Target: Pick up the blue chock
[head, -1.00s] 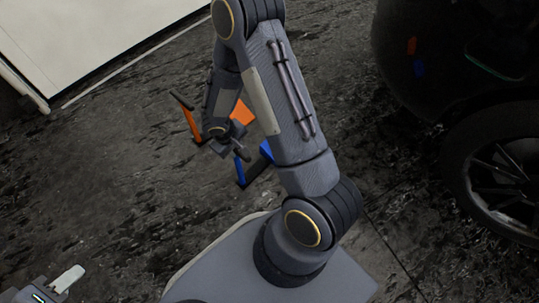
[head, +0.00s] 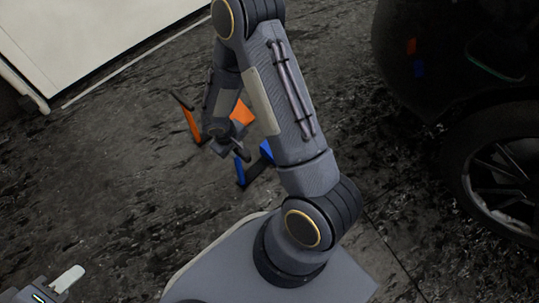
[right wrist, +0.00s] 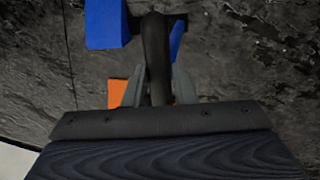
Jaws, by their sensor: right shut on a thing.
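The blue chock (head: 265,152) is low beside my right forearm in the head view, with a blue side piece (head: 240,171) and a dark bar. In the right wrist view its blue block (right wrist: 105,24) and blue strip (right wrist: 177,37) flank the top of the black bar (right wrist: 156,45). My right gripper (head: 232,146) is shut on this bar; its fingers also show in the right wrist view (right wrist: 158,88). My forearm hides part of the chock. My left gripper (head: 66,281) is at the lower left, partly cut off, away from the chock.
An orange chock (head: 241,112) with an orange side piece (head: 191,125) stands just beyond the right gripper. A dark car with a wheel (head: 501,180) is at the right. A white panel (head: 95,35) is at the upper left. Dark floor (head: 90,180) at the left is clear.

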